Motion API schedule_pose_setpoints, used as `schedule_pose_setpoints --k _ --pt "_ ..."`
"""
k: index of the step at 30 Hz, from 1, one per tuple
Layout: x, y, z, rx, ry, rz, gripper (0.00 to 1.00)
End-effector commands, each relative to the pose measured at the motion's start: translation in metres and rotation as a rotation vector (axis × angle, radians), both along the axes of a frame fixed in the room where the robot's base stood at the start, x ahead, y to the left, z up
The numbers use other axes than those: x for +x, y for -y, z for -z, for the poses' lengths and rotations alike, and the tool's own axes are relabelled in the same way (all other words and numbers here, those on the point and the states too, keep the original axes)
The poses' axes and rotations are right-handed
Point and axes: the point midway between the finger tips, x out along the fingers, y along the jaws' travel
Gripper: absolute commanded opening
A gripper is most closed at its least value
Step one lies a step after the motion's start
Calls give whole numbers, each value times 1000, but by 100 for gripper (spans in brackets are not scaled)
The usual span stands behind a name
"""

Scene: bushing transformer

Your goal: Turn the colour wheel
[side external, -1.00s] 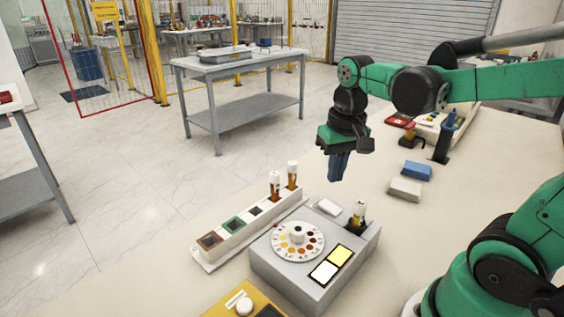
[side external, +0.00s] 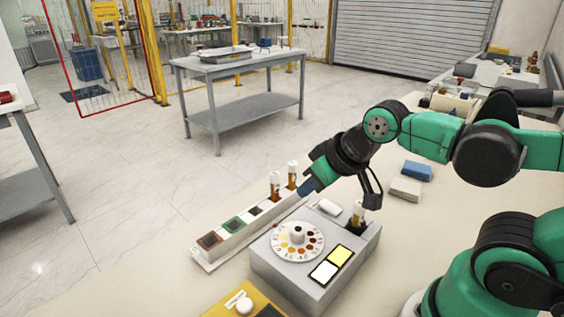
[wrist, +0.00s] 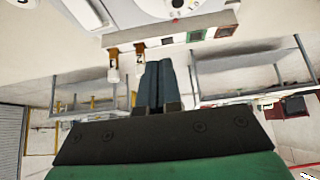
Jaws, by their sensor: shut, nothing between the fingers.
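The colour wheel (side external: 297,240) is a white disc with a ring of yellow to dark red spots and a knob (side external: 297,233) at its centre. It sits on top of a grey box. In the wrist view only part of the wheel (wrist: 178,5) shows at the top edge. My gripper (side external: 305,189) is shut and empty. It is tilted, above and behind the box, near the vials and apart from the wheel. Its two dark fingers lie together in the wrist view (wrist: 158,70).
The grey box (side external: 290,277) also carries a yellow and a white lit panel (side external: 325,271) and a vial (side external: 358,213). A white rack (side external: 225,243) with two amber vials (side external: 275,184) stands left of it. Blue and white blocks (side external: 405,188) lie right. A yellow device (side external: 235,300) is in front.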

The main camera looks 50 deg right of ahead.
Motion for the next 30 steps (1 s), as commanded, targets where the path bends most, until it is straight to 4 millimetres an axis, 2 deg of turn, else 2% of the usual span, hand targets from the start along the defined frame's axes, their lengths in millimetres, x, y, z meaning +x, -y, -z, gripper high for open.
schedule_pose_setpoints --k 2,3,7,9,15,21,26,30 --pt "0 0 0 0 0 0 0" --pt "0 0 0 0 -1 0 6" --pt "1 -2 0 -26 -42 -44 43" --pt "1 -5 2 -67 -112 -122 63" --pt "2 -17 8 -195 -392 -471 64" --pt "1 -24 13 -240 -564 -720 64" --pt "1 -25 21 -244 -593 -764 64" --pt "0 -25 37 -244 -591 -761 64"
